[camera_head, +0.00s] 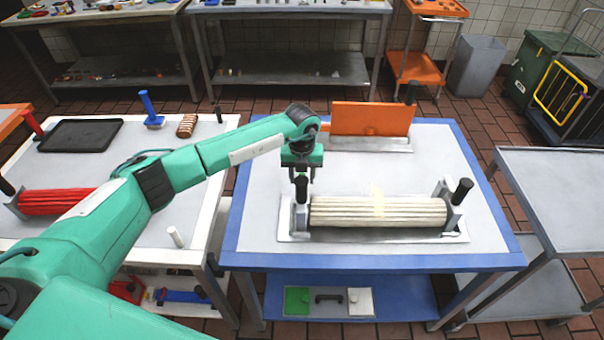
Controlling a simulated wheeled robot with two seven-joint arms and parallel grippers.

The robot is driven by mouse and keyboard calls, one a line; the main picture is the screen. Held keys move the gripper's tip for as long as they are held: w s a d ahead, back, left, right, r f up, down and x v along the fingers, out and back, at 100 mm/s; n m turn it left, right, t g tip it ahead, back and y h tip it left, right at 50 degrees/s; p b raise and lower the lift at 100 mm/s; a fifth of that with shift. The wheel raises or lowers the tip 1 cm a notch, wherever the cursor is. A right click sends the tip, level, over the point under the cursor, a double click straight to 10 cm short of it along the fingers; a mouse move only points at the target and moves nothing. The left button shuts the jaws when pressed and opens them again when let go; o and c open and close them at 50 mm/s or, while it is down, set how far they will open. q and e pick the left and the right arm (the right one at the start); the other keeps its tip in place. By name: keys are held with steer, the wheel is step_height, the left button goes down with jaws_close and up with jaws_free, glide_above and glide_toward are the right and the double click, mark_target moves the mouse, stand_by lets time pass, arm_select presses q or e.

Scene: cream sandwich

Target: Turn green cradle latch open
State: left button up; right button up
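A ribbed cream roll (380,211) lies in a pale grey cradle (286,233) on the blue-edged table. A black upright handle (302,192) stands at the cradle's left end. A second black handle (462,191), tilted to the right, is at its right end. I cannot make out any green on this cradle or a clear latch. My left gripper (302,176) points down directly over the left handle, with its fingertips at or just above the handle's top. Its fingers are small here, so I cannot tell whether they grip it. My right gripper is out of view.
An orange panel (371,118) stands in a holder behind the roll. My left arm crosses the white table at left, which holds a red roll (55,202) and black tray (80,135). A bare grey cart (560,190) stands at right. The blue-edged table's front right is clear.

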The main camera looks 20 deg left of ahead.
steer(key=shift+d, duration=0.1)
arm_select(q)
jaws_close()
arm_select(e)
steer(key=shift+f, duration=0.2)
